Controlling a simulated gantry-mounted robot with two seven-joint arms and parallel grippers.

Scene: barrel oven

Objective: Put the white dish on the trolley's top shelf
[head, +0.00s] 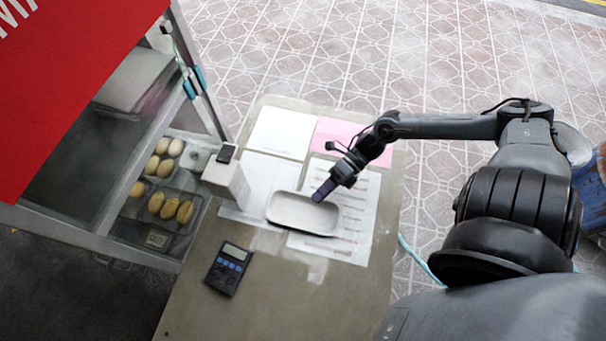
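The white dish (302,213), a shallow rounded tray, lies on papers on the grey-brown tabletop (270,300). My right gripper (322,193) reaches in from the right, its fingertips at the dish's upper right rim. The fingers overlap the rim in this view; I cannot tell whether they are closed on it or only above it. My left gripper is not in view. No separate trolley can be made out; I cannot tell whether this tabletop belongs to it.
A white box (226,180) with a dark top stands left of the dish. A dark calculator (229,269) lies in front. A glass-sided case with trays of potatoes (170,207) and a red panel (60,70) border the left.

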